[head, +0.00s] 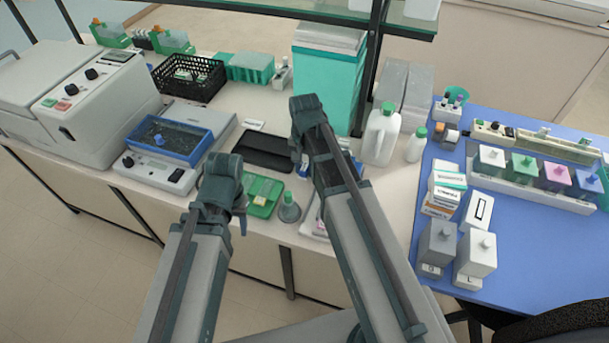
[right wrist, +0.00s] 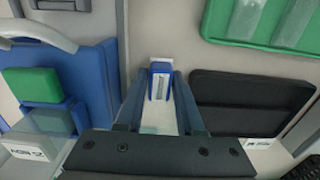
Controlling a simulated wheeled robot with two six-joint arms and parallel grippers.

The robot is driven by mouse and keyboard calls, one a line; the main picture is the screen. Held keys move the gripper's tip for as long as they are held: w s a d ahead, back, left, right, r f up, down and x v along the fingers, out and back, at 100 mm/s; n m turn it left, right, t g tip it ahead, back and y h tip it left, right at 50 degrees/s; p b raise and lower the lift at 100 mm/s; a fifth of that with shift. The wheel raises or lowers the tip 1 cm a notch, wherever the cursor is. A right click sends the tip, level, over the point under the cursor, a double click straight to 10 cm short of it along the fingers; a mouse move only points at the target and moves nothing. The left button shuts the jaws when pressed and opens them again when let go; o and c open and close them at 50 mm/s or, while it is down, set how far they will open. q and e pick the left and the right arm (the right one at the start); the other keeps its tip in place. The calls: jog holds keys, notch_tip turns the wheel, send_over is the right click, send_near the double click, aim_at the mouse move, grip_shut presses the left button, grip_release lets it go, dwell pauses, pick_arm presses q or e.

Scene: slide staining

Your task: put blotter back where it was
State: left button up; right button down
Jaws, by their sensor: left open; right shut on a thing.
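A small blue-and-white piece, which I take to be the blotter (right wrist: 160,82), sits between the fingers of my right gripper (right wrist: 160,98) in the right wrist view. The gripper is shut on it. In the head view my right gripper (head: 303,160) is above the table, just right of the black tray (head: 264,152), and its arm hides much of what lies beneath. I cannot tell whether the blotter touches the table. My left gripper (head: 238,200) is open and empty beside the green slide tray (head: 263,197).
The black tray (right wrist: 236,100) and green tray (right wrist: 268,20) lie close on the right in the wrist view. A blue box with a green block (right wrist: 35,85) is on the left.

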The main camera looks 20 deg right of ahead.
aim_at(305, 166)
pick_arm(q)
jog(key=shift+f+b, duration=0.3)
jog(key=shift+f, duration=0.55)
pick_arm(e)
jog(key=shift+f, duration=0.8)
jog(key=shift+f, duration=0.2)
pick_arm(q)
jog(key=shift+f, duration=0.15)
pick_arm(e)
jog(key=c, duration=0.5)
grip_release()
jog(key=shift+c, duration=0.2)
jog(key=shift+r, duration=0.15)
notch_tip(305, 166, up, 12)
jog(key=p, duration=1.2)
jog(key=shift+r, duration=0.1)
pick_arm(q)
notch_tip(305, 166, up, 12)
pick_arm(e)
jog(key=s+a+n+h, duration=0.1)
jog(key=s+a+n, duration=0.9)
jog(key=s, duration=0.4)
jog(key=shift+s+a+n, duration=0.15)
jog(key=shift+a+n, duration=0.1)
jog(key=shift+n, duration=0.05)
